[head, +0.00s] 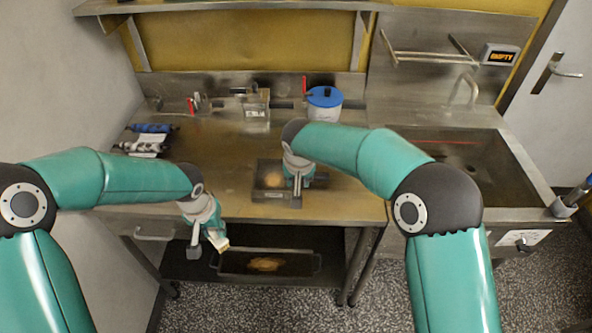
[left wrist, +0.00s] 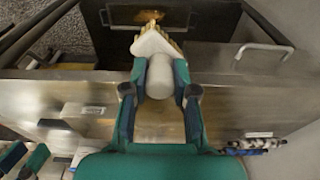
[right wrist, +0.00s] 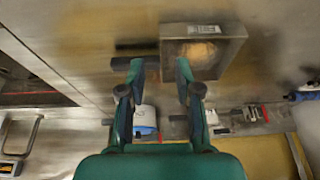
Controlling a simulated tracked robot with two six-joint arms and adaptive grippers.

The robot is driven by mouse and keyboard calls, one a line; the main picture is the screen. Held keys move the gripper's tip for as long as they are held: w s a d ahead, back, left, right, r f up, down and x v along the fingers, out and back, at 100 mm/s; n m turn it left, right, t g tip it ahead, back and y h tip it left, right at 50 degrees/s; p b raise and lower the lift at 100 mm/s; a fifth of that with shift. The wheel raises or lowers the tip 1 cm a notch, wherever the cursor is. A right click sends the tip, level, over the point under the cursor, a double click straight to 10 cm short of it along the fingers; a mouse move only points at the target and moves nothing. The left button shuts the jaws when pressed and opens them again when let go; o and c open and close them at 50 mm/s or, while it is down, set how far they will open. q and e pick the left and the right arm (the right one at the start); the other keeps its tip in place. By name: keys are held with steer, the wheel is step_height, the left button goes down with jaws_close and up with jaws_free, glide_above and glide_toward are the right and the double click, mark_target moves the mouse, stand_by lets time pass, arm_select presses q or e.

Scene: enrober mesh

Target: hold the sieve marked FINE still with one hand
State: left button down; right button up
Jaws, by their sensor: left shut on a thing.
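A square metal sieve (head: 262,190) with a brownish patch inside lies on the steel table, left of my right gripper. In the right wrist view the sieve (right wrist: 232,60) has a pale label, too small to read, and a dark bar on its side. My left gripper (left wrist: 160,72) is shut on a brush (left wrist: 155,43) with a white head and pale bristles. It holds the brush in front of the table's front edge.
A tray (head: 232,270) with a brown patch sits on the lower shelf. A labelled metal box (head: 256,108) and a blue-lidded pot (head: 324,98) stand at the back. Rolled items (head: 145,142) lie at the left. A sink (head: 470,175) is at the right; a sign (head: 500,56) reads EMPTY.

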steer(key=shift+t, duration=0.3)
steer(key=x, duration=0.3)
steer(key=w+x, duration=0.1)
steer(key=x, duration=0.6)
steer(key=shift+w+a+r, duration=0.1)
steer(key=shift+w+r, duration=0.05)
steer(key=shift+w, duration=0.2)
jaws_close()
